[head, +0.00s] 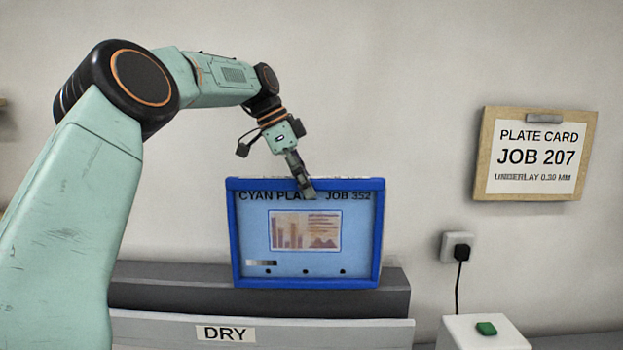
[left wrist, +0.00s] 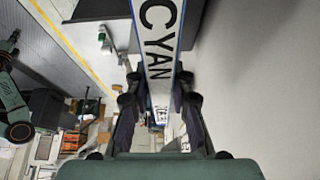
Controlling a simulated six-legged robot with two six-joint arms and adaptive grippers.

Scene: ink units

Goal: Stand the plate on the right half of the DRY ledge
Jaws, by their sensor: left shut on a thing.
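The plate (head: 305,262) is a light blue panel in a blue frame, lettered CYAN PLATE JOB 352. It is upright, facing me, at the right part of the grey ledge (head: 170,293) with the DRY label (head: 226,334) on the panel in front. Its lower edge appears at the ledge top; I cannot tell whether it touches. My left gripper (head: 305,188) comes down from above and is shut on the plate's top edge. In the left wrist view the plate's edge (left wrist: 158,45) with the word CYAN lies between the fingers (left wrist: 158,103). My right gripper is not in view.
A card reading PLATE CARD JOB 207 (head: 536,155) hangs on the wall at the right. Below it are a socket with a black plug (head: 459,248) and a white box with a green button (head: 486,328). The left end of the ledge is bare.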

